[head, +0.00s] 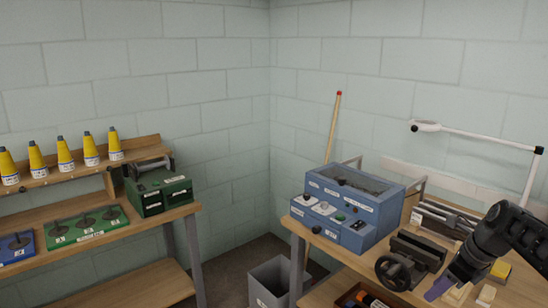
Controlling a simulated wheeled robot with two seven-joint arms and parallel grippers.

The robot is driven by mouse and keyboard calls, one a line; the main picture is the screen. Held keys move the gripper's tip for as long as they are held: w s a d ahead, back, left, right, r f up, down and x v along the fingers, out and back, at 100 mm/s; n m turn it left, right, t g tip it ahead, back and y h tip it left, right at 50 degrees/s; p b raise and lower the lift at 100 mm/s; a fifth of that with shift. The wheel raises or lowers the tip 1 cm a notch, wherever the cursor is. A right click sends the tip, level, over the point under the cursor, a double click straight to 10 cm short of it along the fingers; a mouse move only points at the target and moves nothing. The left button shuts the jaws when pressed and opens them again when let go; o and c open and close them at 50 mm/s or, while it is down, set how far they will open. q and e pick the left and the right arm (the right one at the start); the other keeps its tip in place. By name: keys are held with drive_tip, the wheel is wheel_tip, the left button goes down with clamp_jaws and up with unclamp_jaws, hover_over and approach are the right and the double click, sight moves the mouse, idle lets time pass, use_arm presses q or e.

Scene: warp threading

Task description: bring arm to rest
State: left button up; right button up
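My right arm comes in from the right edge over the right-hand workbench (322,292). Its gripper (452,282) points down and to the left, low above the front part of the bench, beside a dark vise-like tool with a round handwheel (394,272). Small pale and yellow blocks (487,294) lie near the gripper. My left gripper is not in view.
A blue machine box (352,232) stands on the right bench, with a white lamp arm (490,138) behind. The left bench holds a green machine (160,190), a green spindle board (84,228) and yellow cones (65,154). A grey bin (270,285) stands between the benches.

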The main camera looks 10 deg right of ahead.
drive_tip(key=w+a+f+n+t+h, duration=0.1)
drive_tip(key=w+f+n, duration=0.2)
drive_tip(key=f+n, duration=0.3)
drive_tip(key=w+a+f+n+t, duration=0.1)
drive_tip(key=w+f+n+t, duration=0.15)
drive_tip(key=f+n, duration=0.3)
drive_tip(key=s+a+f+n+g, duration=0.1)
drive_tip(key=s+a+f+n, duration=0.1)
drive_tip(key=a+f+n, duration=0.35)
drive_tip(key=s+a+f+n+g, duration=0.1)
drive_tip(key=s+a+f+n, duration=0.1)
drive_tip(key=a+f, duration=0.65)
drive_tip(key=s+a+f+n+g+y, duration=0.1)
drive_tip(key=s+a+f+n, duration=0.1)
drive_tip(key=s+a+f, duration=0.2)
drive_tip(key=s+a+f+n+g, duration=0.2)
drive_tip(key=s+a+f+n, duration=0.1)
drive_tip(key=s+a, duration=0.7)
drive_tip(key=s+a+f+n+g+y, duration=0.1)
drive_tip(key=s+a+f, duration=0.5)
drive_tip(key=s, duration=0.7)
drive_tip(key=shift+s+a+n+g+y, duration=0.3)
drive_tip(key=shift+a+n, duration=0.25)
drive_tip(key=shift+n, duration=0.35)
